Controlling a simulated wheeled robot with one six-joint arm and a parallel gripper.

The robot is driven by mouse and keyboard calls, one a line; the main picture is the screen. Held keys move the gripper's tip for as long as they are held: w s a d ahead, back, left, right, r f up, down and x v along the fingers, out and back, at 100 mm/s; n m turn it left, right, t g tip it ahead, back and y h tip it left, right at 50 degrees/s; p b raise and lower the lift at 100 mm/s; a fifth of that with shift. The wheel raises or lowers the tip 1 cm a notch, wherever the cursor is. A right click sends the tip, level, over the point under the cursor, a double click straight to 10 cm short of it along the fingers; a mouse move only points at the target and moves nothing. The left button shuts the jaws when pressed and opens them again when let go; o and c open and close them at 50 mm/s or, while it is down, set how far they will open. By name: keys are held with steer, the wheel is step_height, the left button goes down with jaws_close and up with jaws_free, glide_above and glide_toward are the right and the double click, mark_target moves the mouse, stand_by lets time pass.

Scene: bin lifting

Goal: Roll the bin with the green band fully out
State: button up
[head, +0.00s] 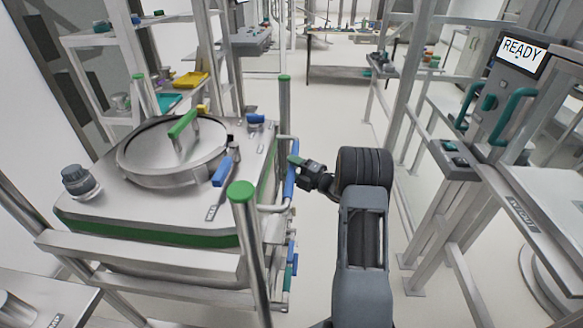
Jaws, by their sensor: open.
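The bin with the green band (150,228) stands at the left in the head view. It is a steel box with a round lid (140,152) and a green lid handle (183,124). It sits within a metal frame with green-capped posts. A blue-sleeved handle (290,182) is on the bin's right side. My gripper (296,161) is at that handle's upper part, reaching from the right. It is open, and I cannot tell whether its fingers are around the handle or only beside it.
A lift with a READY screen (521,52) and teal handles (513,116) stands at the right. Shelves with yellow and teal trays (190,80) are behind the bin. A steel table (40,290) is at the lower left. Pale floor between bin and lift is clear apart from my arm.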

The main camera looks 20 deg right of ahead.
jaws_close()
stand_by(0.5)
